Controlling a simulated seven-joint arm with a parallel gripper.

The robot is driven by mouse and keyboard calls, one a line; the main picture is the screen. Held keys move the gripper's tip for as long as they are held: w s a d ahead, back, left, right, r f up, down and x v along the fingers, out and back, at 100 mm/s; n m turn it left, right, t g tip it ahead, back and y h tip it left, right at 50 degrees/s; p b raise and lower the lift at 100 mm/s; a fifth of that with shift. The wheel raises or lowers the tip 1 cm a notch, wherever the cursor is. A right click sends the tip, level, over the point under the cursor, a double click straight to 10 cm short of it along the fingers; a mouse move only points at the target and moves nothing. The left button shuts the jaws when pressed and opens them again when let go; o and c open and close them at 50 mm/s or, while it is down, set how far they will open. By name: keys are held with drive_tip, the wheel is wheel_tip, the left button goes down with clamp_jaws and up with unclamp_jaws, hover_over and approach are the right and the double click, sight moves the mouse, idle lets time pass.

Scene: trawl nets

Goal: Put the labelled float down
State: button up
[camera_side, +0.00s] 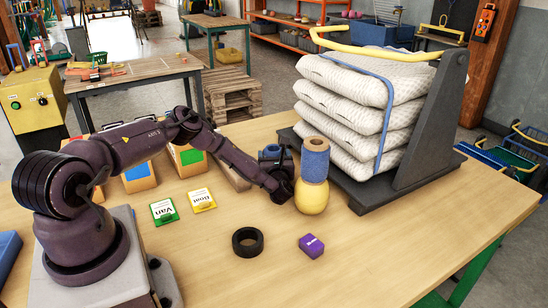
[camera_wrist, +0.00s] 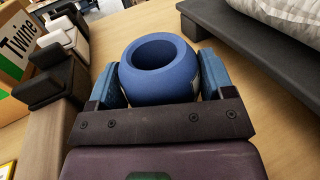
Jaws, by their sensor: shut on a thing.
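The float in my jaws is a blue rounded ring (camera_wrist: 160,68) with a wide hole facing up. A pale label edge shows at its right side, but its writing is hidden. My gripper (camera_wrist: 160,88) is shut on it, one blue-padded finger on each side. In the side view my gripper (camera_side: 275,160) is low over the table, left of the net stack, and mostly hides the float. I cannot tell whether the float touches the table. A green card (camera_side: 163,212) reading "Van" and a yellow card (camera_side: 201,200), its word unclear, lie on the table.
A yellow ball (camera_side: 311,197) with a blue cylinder (camera_side: 315,165) above it stands close right of my gripper. Folded nets (camera_side: 350,120) sit on a dark stand (camera_side: 420,150). A black ring (camera_side: 247,242) and purple block (camera_side: 311,245) lie in front. A "Twine" box (camera_wrist: 15,40) stands left.

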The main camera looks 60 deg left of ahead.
drive_tip(key=shift+f, duration=0.15)
drive_tip(key=o, duration=1)
drive_tip(key=shift+c, duration=0.2)
drive_tip(key=shift+r, duration=0.2)
drive_tip(key=v, duration=0.4)
drive_tip(key=shift+d, duration=0.2)
wheel_tip(320, 180, up, 7)
drive_tip(key=shift+s+d, duration=0.2)
drive_tip(key=shift+d, duration=0.05)
